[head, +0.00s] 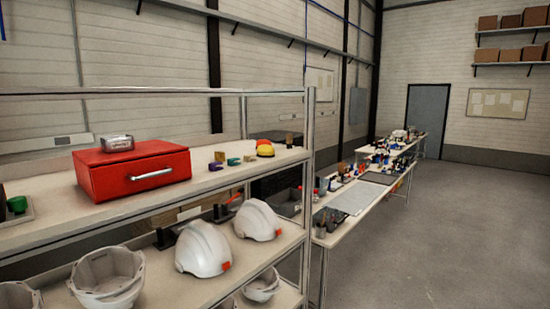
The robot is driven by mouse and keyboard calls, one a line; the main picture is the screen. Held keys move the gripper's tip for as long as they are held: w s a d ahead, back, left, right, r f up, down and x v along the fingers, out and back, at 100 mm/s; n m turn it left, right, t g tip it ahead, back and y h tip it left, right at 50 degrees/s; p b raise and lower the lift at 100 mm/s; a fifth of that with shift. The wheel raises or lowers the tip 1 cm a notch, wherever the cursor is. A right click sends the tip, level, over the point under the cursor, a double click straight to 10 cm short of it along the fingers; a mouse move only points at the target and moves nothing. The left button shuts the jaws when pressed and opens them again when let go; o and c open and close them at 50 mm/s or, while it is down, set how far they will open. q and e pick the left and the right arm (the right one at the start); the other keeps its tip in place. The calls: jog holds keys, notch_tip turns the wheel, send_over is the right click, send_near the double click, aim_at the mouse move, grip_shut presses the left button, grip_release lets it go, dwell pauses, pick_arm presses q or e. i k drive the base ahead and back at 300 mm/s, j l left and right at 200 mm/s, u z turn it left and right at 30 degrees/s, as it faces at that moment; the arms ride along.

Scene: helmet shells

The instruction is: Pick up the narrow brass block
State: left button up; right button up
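No narrow brass block can be made out for certain in the head view. On the shelf's top board, right of the red case, stand several small blocks. A tan-gold one (220,156) stands by a purple one (216,166). A teal-green block (234,161) and a small yellowish one (249,158) lie to their right. They are too small to tell which is brass or narrow. Neither of my grippers is in view.
The red case (135,172) with a metal tin (117,143) on it fills the top board's left part. White helmet shells (203,250) stand on the board below. A metal shelf post (308,185) rises at the right end. Open floor (440,235) lies right of the long workbenches.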

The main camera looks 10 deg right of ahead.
aim_at(219, 156)
jog(key=i+l+u, duration=0.25)
jog(key=i+l, duration=0.15)
jog(key=l, duration=0.2)
jog(key=i+l+u, duration=0.15)
jog(key=l, duration=0.2)
jog(key=i+l+u, duration=0.1)
jog(key=l, duration=0.25)
jog(key=i+l+u, duration=0.15)
jog(key=l, duration=0.25)
jog(key=i, duration=0.1)
